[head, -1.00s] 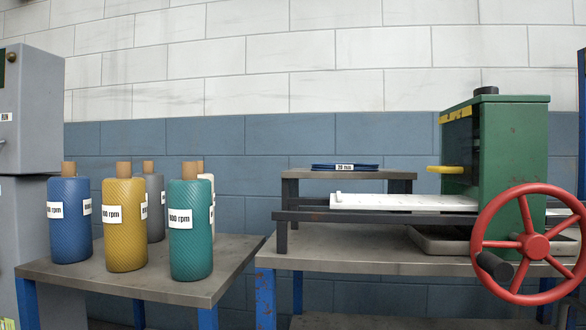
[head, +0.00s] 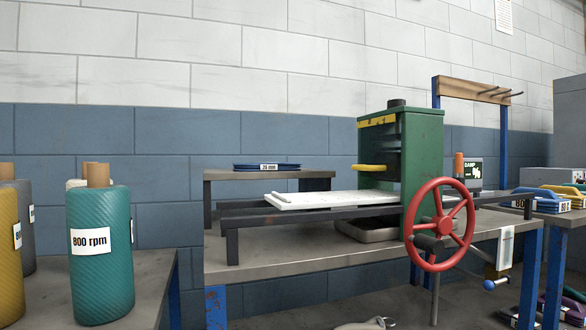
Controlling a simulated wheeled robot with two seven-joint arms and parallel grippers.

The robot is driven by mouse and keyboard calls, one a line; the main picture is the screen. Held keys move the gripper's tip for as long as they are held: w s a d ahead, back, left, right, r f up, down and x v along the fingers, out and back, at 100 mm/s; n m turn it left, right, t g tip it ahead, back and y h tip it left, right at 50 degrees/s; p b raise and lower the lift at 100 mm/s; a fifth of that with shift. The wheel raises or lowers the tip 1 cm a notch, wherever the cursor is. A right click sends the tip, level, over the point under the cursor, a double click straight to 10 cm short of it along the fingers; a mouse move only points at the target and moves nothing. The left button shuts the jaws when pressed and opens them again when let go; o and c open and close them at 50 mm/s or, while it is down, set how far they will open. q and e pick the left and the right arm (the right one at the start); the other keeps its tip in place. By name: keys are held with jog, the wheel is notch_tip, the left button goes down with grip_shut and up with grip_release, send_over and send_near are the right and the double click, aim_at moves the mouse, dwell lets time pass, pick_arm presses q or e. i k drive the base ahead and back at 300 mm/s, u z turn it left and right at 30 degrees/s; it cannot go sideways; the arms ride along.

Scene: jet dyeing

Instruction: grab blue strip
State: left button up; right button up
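A flat blue strip bundle (head: 246,167) with a white label, which seems to read 20 mm, lies on the small raised grey shelf (head: 222,176) behind the press bed in the head view. Other blue pieces (head: 541,206) with white labels lie among yellow ones on the table at the far right. I cannot tell whether they are strips too. Neither gripper can be made out. A pale grey part (head: 362,326) is cut off at the bottom edge, and I cannot tell what it is.
A green press (head: 425,160) with a red handwheel (head: 440,262) and white bed (head: 315,199) stands on the middle table (head: 290,257). Teal (head: 100,275) and yellow (head: 8,270) rolls stand on the left table (head: 150,285). A gap separates these tables.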

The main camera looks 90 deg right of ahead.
aim_at(251, 166)
jog(key=z, duration=2.6)
